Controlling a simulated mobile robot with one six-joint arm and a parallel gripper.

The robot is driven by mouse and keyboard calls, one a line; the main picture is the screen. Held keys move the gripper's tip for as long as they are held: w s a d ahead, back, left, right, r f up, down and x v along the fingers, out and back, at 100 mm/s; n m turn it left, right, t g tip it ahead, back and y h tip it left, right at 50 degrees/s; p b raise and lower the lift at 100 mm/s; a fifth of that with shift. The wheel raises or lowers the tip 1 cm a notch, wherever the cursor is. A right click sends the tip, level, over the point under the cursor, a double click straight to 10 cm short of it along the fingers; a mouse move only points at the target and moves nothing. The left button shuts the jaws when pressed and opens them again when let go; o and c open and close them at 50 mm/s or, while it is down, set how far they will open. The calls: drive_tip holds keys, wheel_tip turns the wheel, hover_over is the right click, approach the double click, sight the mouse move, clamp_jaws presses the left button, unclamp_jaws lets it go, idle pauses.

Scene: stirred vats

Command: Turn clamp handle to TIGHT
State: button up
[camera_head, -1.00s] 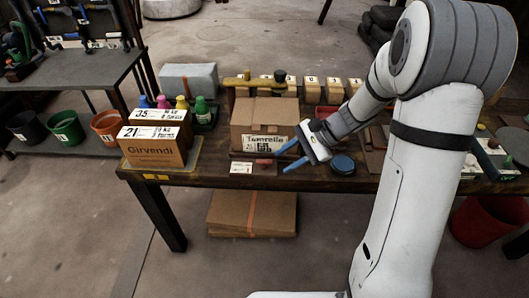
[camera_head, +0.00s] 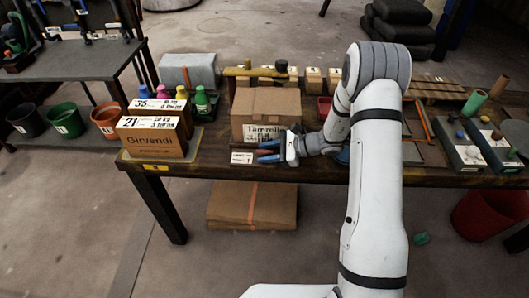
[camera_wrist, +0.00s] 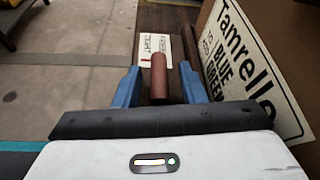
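The clamp handle is a short red-brown cylinder (camera_wrist: 158,75) in the wrist view, in front of a small white label plate (camera_wrist: 156,48) with printed words and a red mark. The plate also shows at the table's front edge in the head view (camera_head: 243,158). My gripper (camera_wrist: 159,88) is open, with one blue finger on each side of the handle and gaps on both sides. In the head view my gripper (camera_head: 268,154) is low at the front edge, and its fingers mostly hide the handle. Which word the handle points to cannot be told.
A cardboard box marked Tamrello (camera_head: 265,108) stands just behind the handle and close on the right in the wrist view (camera_wrist: 250,70). A Girvendi box (camera_head: 152,145) and colored bottles stand to the left. Trays (camera_head: 470,155) lie to the right.

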drive_tip(key=shift+a+f, duration=0.2)
drive_tip(key=shift+a, duration=0.25)
drive_tip(key=shift+c, duration=0.3)
clamp_jaws()
drive_tip(key=shift+w, duration=0.1)
